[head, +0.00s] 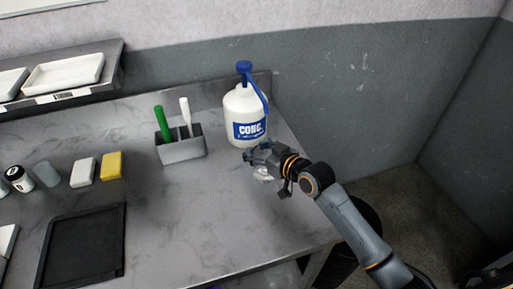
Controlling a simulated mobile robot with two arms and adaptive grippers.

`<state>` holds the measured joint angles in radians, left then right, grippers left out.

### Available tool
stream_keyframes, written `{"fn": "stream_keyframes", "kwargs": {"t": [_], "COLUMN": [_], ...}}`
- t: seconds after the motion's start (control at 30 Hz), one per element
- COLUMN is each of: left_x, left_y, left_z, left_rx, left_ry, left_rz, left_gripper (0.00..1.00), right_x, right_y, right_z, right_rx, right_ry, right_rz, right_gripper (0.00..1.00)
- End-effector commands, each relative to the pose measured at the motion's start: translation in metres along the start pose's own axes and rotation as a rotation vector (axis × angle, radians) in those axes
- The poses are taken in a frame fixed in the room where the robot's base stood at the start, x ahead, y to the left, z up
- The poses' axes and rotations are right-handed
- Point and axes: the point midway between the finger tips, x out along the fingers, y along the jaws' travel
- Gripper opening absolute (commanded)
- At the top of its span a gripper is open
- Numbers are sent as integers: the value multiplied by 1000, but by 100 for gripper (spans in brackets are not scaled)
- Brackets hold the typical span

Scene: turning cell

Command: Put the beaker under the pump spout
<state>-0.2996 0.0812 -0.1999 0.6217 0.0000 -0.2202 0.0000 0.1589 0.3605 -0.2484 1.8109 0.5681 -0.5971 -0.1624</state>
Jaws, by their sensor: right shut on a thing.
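The pump bottle (240,105) is white with a blue "CONC." label and stands at the back right of the bench. Its blue pump head (244,67) is on top, and the blue spout (260,93) slants down along the right side of the bottle. The clear beaker (263,174) shows only in part, just in front of the bottle, below the spout's end. My right gripper (258,156) comes in from the right and is shut on the beaker, hiding most of it. I cannot tell whether the beaker touches the bench. My left gripper is not in view.
A grey holder (182,151) with a green and a white marker stands left of the bottle. Further left are a yellow block (112,166), a white block (83,172), small jars and a black tray (83,248). The bench's middle front is clear.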

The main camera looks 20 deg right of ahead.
Motion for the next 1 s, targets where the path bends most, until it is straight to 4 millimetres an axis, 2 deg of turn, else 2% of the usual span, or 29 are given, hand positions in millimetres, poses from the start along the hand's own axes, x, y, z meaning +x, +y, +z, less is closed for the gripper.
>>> {"fn": "stream_keyframes", "kwargs": {"t": [0.37, 0.4, 0.57, 0.9, 1.0], "left_x": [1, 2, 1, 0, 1], "left_y": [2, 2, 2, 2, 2], "left_z": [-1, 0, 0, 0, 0], "left_rx": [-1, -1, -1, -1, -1], "left_ry": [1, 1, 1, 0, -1], "left_rz": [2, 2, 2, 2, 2], "left_gripper": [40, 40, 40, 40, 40], "right_x": [1, 2, 1, 1, -5], "right_y": [0, 0, 0, 0, 0], "right_z": [4, 5, 5, 3, 3], "right_rx": [-1, -1, 0, 0, -1], "right_ry": [2, 1, 0, 1, -1], "right_rz": [0, 0, 0, 0, 0], "right_gripper": [13, 53, 84, 84, 84]}}
